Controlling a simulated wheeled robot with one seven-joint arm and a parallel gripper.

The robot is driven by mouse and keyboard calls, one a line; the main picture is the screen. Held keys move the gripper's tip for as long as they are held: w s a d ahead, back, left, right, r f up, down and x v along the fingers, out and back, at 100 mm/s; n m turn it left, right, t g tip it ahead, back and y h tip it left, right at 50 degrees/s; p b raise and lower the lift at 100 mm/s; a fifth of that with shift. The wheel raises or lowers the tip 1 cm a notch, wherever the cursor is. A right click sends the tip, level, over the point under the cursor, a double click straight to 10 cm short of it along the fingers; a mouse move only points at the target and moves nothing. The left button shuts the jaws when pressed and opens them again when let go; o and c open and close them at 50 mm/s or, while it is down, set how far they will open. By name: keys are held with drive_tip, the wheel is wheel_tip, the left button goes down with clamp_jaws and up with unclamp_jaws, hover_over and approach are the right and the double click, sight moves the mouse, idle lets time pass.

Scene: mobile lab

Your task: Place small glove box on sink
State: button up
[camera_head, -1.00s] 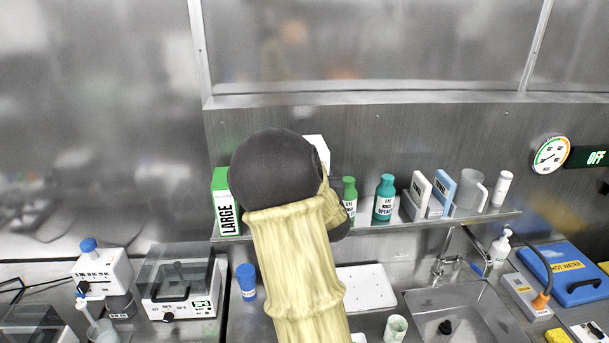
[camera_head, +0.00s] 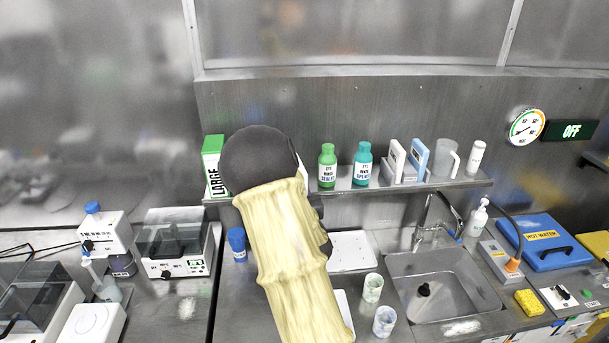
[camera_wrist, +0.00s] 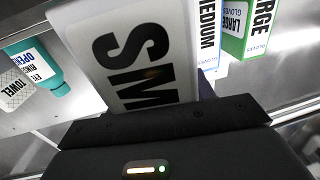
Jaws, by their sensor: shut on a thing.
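The small glove box (camera_wrist: 150,50) is a white box with large black letters "SM" in the wrist view. It stands right in front of my gripper (camera_wrist: 170,125), which is shut on it. The fingertips are hidden. In the head view my own arm covers the gripper and most of what is behind it; only a white box sliver shows beside it, and I cannot tell which box that is. The sink (camera_head: 452,268) is a steel basin at the right of the counter in the head view, with a black plug inside. My gripper is apart from it, up near the shelf.
The shelf (camera_head: 400,188) holds the large glove box (camera_head: 213,165), a green bottle (camera_head: 327,168), a teal bottle (camera_head: 362,166) and a jug (camera_head: 443,160). The medium glove box (camera_wrist: 208,35) shows close by. A faucet (camera_head: 424,225) rises behind the sink; cups (camera_head: 384,320) stand left of it.

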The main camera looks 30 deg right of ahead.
drive_tip(key=s+a+f+n+y, duration=0.1)
drive_tip(key=s+a+f+y, duration=0.1)
drive_tip(key=a+f, duration=0.8)
drive_tip(key=s+a+f+n+y, duration=0.2)
drive_tip(key=a+f, duration=0.8)
drive_tip(key=f, duration=0.6)
drive_tip(key=shift+a+t+y, duration=0.35)
drive_tip(key=shift+t+y, duration=0.05)
drive_tip(key=shift+y, duration=0.2)
drive_tip(key=shift+s+f, duration=0.1)
drive_tip(key=shift+s, duration=0.05)
